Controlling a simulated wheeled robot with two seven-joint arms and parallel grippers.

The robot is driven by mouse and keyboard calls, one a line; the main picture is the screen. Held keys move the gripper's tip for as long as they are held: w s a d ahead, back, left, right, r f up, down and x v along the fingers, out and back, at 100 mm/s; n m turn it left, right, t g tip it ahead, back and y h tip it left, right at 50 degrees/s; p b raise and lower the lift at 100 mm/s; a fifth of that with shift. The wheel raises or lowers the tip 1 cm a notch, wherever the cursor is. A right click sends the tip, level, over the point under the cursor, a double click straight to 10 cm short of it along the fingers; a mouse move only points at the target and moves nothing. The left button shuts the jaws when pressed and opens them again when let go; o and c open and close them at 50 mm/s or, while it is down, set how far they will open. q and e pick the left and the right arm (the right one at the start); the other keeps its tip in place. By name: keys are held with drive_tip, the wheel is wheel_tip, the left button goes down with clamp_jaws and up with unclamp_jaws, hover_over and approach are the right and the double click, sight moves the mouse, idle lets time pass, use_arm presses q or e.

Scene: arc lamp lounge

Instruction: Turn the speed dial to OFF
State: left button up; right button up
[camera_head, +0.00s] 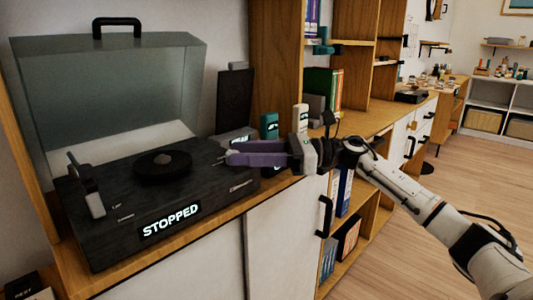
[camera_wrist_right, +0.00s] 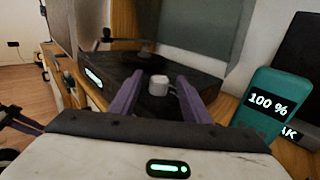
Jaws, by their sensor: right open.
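The turntable (camera_head: 130,185) is a dark box with a raised clear lid, a round platter and a lit label reading STOPPED (camera_head: 170,219) on its front. My right gripper (camera_head: 230,154) has purple fingers and reaches over the turntable's right end. In the right wrist view a small pale knob (camera_wrist_right: 158,87), which looks like the speed dial, shows between the open, empty fingertips. I cannot tell whether they touch it.
A green device (camera_wrist_right: 264,103) reading 100 % stands close to the right gripper. A dark upright panel (camera_head: 234,99) is behind the turntable. The tone arm (camera_head: 90,188) is at the turntable's left. Shelves with books (camera_head: 322,90) stand to the right, and the wooden floor (camera_head: 400,240) is clear.

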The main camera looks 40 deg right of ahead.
drive_tip(key=v, duration=0.7)
drive_tip(key=shift+s+d, duration=0.15)
drive_tip(key=shift+d, duration=0.05)
